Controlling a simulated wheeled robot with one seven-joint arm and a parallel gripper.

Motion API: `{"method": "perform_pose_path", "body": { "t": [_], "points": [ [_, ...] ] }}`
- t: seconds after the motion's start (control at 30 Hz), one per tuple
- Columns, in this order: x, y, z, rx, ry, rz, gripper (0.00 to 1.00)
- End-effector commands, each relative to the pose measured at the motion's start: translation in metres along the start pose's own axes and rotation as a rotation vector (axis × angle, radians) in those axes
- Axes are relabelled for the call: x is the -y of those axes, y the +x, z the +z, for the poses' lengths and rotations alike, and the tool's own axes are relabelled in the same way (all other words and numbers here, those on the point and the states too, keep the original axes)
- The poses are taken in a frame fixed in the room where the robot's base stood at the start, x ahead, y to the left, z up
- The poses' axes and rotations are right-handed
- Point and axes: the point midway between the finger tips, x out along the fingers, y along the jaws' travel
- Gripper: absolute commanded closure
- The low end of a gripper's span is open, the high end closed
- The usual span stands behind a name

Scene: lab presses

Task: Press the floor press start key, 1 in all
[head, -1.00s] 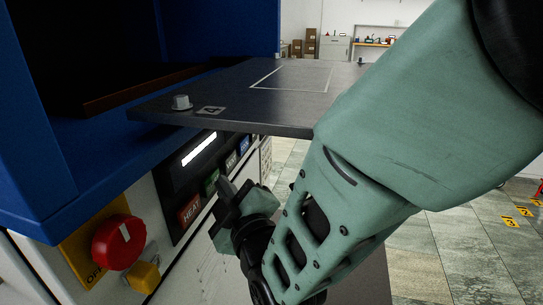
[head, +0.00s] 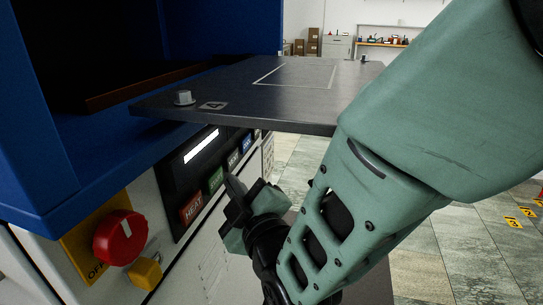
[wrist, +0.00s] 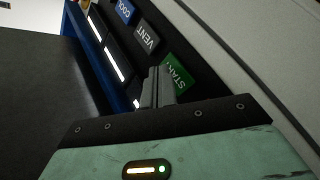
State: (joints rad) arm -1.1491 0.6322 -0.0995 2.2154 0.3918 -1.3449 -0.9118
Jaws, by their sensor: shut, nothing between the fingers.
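The green start key (head: 215,180) is on the dark control panel of the blue and white press, between the red HEAT key (head: 191,208) and the dark VENT key (head: 233,161). In the wrist view the start key (wrist: 178,74) shows its lettering, partly covered. My gripper (head: 231,180) is shut and empty, its tips close to the start key's right side in the head view. In the wrist view my gripper's fingertips (wrist: 159,73) lie at the key's left edge. I cannot tell whether they touch it.
The dark platen shelf (head: 270,95) juts out above the panel and my gripper. A blue COOL key (head: 247,143) lies beyond VENT. A red rotary knob (head: 118,238) and a yellow block (head: 146,272) are at lower left. Open tiled floor (head: 440,250) lies to the right.

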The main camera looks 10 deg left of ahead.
Motion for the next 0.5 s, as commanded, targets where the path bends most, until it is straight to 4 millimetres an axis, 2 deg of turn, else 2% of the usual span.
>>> {"method": "perform_pose_path", "body": {
  "t": [0.23, 0.5],
  "points": [
    [-0.002, -0.003, 0.003, 0.0, -0.001, 0.001, 1.0],
    [-0.015, -0.02, 0.016, 0.001, -0.001, 0.002, 1.0]
  ]
}}
